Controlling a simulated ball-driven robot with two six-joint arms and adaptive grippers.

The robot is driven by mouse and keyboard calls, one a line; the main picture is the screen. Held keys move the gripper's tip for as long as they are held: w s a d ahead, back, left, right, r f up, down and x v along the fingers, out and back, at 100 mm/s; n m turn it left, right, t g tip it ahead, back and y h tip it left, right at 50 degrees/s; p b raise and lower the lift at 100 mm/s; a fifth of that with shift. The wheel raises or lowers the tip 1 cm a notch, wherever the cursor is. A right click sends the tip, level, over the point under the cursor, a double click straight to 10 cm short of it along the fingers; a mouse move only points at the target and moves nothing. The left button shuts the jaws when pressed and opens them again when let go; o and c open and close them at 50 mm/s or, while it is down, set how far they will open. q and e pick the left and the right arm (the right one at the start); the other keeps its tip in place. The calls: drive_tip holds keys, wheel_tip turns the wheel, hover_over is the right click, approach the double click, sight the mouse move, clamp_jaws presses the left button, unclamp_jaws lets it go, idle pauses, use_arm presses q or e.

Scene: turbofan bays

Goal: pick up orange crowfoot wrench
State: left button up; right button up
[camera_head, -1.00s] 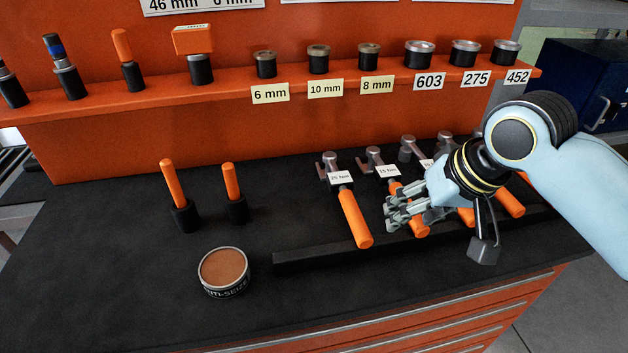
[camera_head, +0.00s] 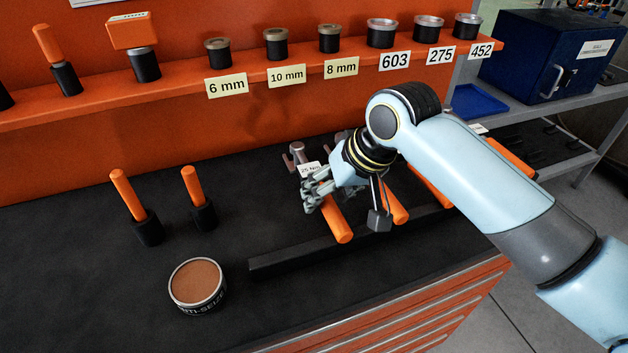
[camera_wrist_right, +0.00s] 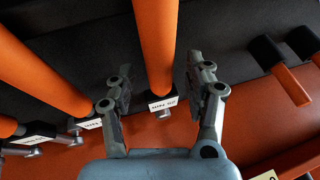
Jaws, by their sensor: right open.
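Several crowfoot wrenches with orange handles lie in a row on the black bench top, handles towards the front rail. The leftmost orange crowfoot wrench (camera_head: 335,220) has a grey head and a white tag reading about 25 Nm. My right gripper (camera_head: 314,188) is over it, near the tag, and hides part of it. In the right wrist view, my right gripper (camera_wrist_right: 158,80) is open, with one finger on each side of an orange handle (camera_wrist_right: 154,45) and visible gaps to it. Whether the fingers are level with the handle is unclear. My left gripper is out of view.
A second wrench (camera_head: 397,210) lies just right, partly behind my arm. A black rail (camera_head: 285,258) runs along the front. An anti-seize tin (camera_head: 197,284) and two orange-handled tools in black holders (camera_head: 148,228) stand left. An orange shelf (camera_head: 180,92) with labelled cups is behind.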

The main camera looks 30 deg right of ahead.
drive_tip(key=shift+w+f, duration=0.3)
drive_tip(key=shift+f, duration=0.2)
drive_tip(key=shift+r, duration=0.1)
clamp_jaws()
